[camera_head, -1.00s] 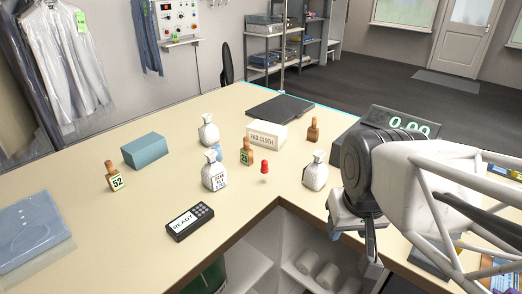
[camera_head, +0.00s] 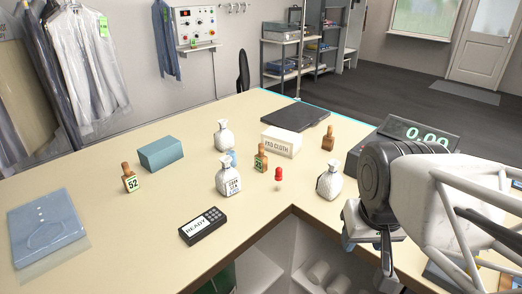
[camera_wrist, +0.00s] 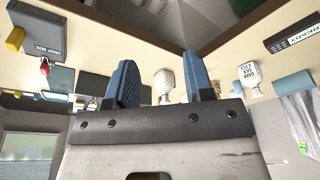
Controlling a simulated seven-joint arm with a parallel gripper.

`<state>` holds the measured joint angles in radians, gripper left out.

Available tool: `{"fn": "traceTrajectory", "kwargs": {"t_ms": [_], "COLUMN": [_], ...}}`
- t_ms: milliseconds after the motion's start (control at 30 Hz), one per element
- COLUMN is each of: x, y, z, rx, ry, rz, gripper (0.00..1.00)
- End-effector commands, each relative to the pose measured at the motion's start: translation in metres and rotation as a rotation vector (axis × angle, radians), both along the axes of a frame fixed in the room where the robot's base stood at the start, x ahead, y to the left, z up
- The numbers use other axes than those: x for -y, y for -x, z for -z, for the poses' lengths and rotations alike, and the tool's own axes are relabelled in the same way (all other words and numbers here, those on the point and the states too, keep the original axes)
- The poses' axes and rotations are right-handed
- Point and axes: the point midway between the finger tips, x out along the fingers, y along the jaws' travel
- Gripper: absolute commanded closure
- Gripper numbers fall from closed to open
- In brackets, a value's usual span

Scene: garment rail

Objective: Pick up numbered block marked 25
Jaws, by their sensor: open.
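A brown wooden block with a green label (camera_head: 261,158), which seems to read 25, stands upright among white sacks near the middle of the counter in the head view. A similar block marked 52 (camera_head: 131,182) stands farther left. A third wooden block (camera_head: 328,139) stands behind to the right, with no number readable. My gripper (camera_head: 386,255) is at the right, over the counter's inner edge, apart from all the blocks. In the wrist view its blue fingers (camera_wrist: 162,78) are apart, with nothing held. I cannot make out the 25 block there.
White sacks (camera_head: 229,177) (camera_head: 329,182) and a red-topped item (camera_head: 278,174) stand close around the labelled block. A pad cloth box (camera_head: 282,141), black tray (camera_head: 288,117), teal box (camera_head: 161,153) and READY device (camera_head: 203,226) also sit on the counter.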

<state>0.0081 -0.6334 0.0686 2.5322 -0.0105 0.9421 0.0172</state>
Motion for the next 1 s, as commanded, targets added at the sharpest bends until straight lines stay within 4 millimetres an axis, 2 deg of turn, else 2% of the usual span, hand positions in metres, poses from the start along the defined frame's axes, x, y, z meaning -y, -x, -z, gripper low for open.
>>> {"fn": "traceTrajectory", "kwargs": {"t_ms": [300, 367, 700, 867, 1000], "x": [0.000, 0.000, -0.001, -0.005, -0.014], "y": [0.000, 0.000, -0.001, -0.010, -0.027], "z": [0.000, 0.000, 0.000, -0.001, -0.001], "rx": [0.000, 0.000, -0.002, -0.015, -0.043], "ry": [0.000, 0.000, -0.005, -0.040, -0.106], "rz": [0.000, 0.000, 0.004, 0.036, 0.097], "gripper": [0.52, 0.48, 0.48, 0.48, 0.48]}}
